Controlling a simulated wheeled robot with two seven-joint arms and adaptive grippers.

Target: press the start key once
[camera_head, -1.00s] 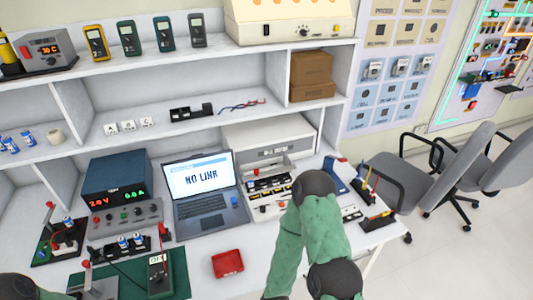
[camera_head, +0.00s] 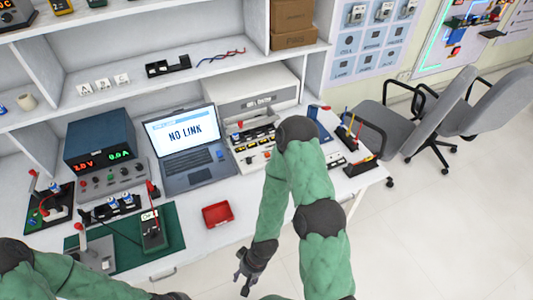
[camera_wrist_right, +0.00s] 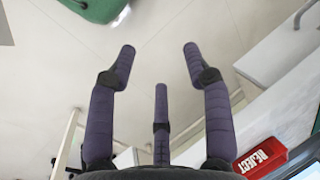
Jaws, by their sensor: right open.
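I cannot make out a key marked start. A white bench unit (camera_head: 286,86) with a row of controls on its front stands right of the laptop (camera_head: 190,150), which reads "NO LINK"; my right arm hides part of its front. My right gripper (camera_head: 245,283) hangs low in front of the bench edge, away from any controls. In the right wrist view it is open and empty (camera_wrist_right: 160,50), fingers spread, with floor beyond. My left arm enters at lower left; its dark end (camera_head: 172,296) is cut by the bottom edge, so its fingers are not clear.
A red tray (camera_head: 217,215) lies on the bench; it shows marked "REJECT" in the wrist view (camera_wrist_right: 262,158). A power supply (camera_head: 100,142), a control box (camera_head: 112,181) and a green mat (camera_head: 175,232) with a meter (camera_head: 152,230) are at left. Grey chairs (camera_head: 385,128) stand right.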

